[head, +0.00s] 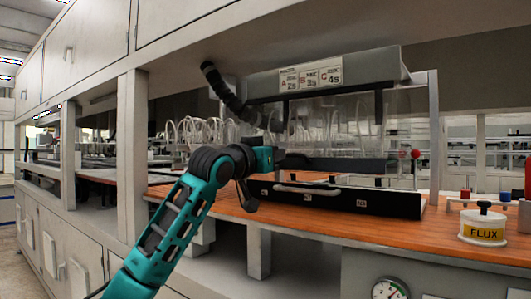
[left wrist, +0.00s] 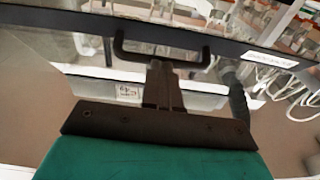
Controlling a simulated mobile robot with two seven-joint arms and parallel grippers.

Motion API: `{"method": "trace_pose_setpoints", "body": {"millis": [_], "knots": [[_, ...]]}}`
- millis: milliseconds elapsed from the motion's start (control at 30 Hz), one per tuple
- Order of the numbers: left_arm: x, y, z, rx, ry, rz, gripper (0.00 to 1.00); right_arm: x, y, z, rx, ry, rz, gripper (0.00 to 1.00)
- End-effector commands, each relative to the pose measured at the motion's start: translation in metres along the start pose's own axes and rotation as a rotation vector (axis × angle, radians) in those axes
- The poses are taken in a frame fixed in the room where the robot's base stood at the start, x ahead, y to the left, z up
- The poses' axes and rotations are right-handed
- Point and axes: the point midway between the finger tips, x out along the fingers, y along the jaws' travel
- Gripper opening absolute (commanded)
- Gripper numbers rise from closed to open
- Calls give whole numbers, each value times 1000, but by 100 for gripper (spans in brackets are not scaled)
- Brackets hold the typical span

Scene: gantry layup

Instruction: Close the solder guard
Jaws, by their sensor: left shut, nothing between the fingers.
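The solder guard is a clear panel (head: 335,122) under a grey hood, with a dark bar along its lower edge (head: 340,165). A black base strip stands on the bench below that bar. In the left wrist view a black U-shaped handle (left wrist: 150,52) sticks out from a dark rail. My right gripper is out of view.
A sign (head: 311,77) is on the hood (head: 390,70), with a black hose (head: 225,90) at its left. The orange bench (head: 385,235) is clear in front. A flux pot (head: 483,226) stands at the right. A gauge (head: 389,290) is below the bench.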

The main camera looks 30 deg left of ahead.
Motion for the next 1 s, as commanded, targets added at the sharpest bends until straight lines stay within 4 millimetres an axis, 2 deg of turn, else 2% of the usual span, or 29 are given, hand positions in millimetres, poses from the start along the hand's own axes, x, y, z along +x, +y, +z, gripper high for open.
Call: {"method": "trace_pose_setpoints", "body": {"millis": [33, 100, 500, 667, 1000], "knots": [[7, 1, 12, -4, 32, 1, 0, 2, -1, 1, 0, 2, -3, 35], [16, 1, 19, -4, 85, 0, 0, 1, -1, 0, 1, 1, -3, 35], [57, 1, 44, -1, 96, -1, 0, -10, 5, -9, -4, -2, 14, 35], [64, 1, 50, -1, 96, -1, 0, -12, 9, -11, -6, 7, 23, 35], [68, 1, 54, -1, 96, 0, 0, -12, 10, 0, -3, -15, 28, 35]]}}
